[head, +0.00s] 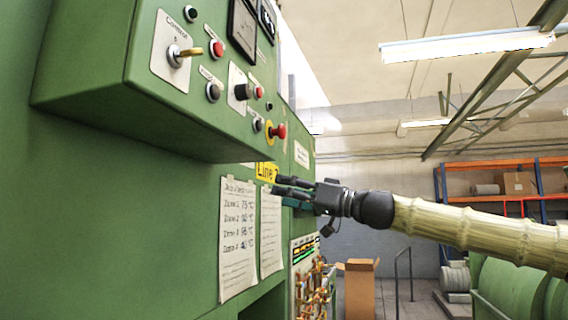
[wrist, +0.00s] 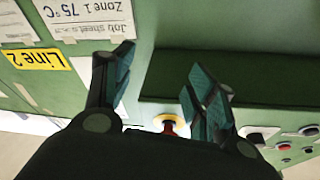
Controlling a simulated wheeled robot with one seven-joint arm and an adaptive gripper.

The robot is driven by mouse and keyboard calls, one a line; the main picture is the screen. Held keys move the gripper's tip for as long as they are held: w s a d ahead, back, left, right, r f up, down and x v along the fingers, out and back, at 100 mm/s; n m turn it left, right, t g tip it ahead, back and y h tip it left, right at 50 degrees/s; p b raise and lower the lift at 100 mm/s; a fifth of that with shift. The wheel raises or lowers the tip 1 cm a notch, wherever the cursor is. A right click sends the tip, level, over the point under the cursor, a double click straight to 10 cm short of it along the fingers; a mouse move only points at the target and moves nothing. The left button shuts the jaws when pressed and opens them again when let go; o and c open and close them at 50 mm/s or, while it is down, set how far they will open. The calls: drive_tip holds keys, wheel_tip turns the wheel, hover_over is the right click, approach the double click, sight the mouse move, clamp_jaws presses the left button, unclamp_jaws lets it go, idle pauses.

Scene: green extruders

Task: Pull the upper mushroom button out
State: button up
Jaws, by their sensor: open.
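A red mushroom button (head: 279,131) on a yellow backing sticks out of the sloping front of the green control box (head: 110,75), near its far lower end. It also shows in the wrist view (wrist: 170,126), partly hidden between my gripper's base and the right finger. No second yellow-backed mushroom button is clear to me. My gripper (head: 278,186) is open and empty, below the box and its red button in the head view. In the wrist view the fingers of my gripper (wrist: 163,62) stand wide apart with nothing between them, in front of the green machine.
Other controls sit on the box: a yellow-handled switch (head: 186,52), a black knob (head: 242,91) and small red buttons. Paper sheets (head: 238,240) and a yellow Line 2 label (head: 265,170) are on the wall below.

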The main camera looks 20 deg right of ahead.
drive_tip(key=n+y, duration=0.2)
approach(285, 133)
drive_tip(key=shift+t, duration=0.3)
drive_tip(key=p+x, duration=0.4)
drive_tip(key=x, duration=0.6)
drive_tip(key=shift+a, duration=0.35)
drive_tip(key=shift+c, duration=0.2)
